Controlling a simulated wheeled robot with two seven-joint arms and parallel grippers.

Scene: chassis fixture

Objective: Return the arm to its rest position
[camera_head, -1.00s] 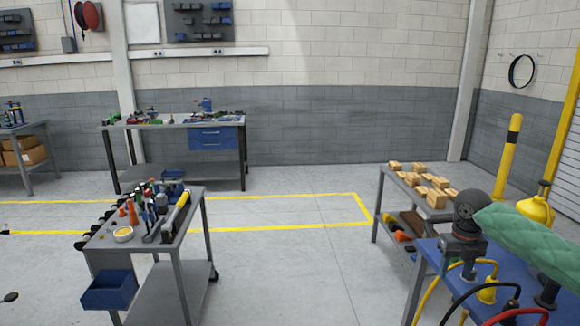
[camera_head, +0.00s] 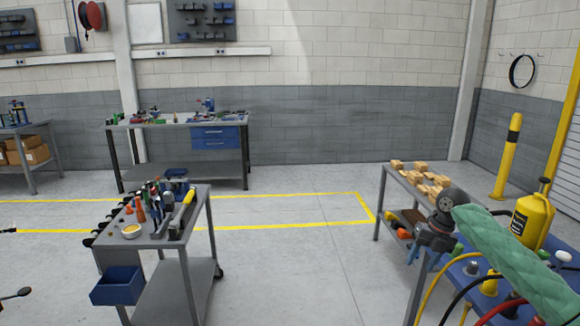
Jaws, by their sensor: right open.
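My right arm, in a green quilted sleeve, comes in from the right edge of the head view. My right gripper (camera_head: 428,242) hangs at the sleeve's end, below a round grey joint. It is open, and I see nothing held in it. It is by the left end of the blue-topped table (camera_head: 455,272), in front of the wooden-block cart; its height above the table is hard to judge. My left gripper is not in view.
Yellow, black and red hoses and a yellow bottle (camera_head: 532,222) crowd the blue table. Behind it, a cart (camera_head: 385,200) carries wooden blocks (camera_head: 420,168). A tool cart (camera_head: 150,240) stands at left, a workbench (camera_head: 180,122) at the back. The middle floor is clear.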

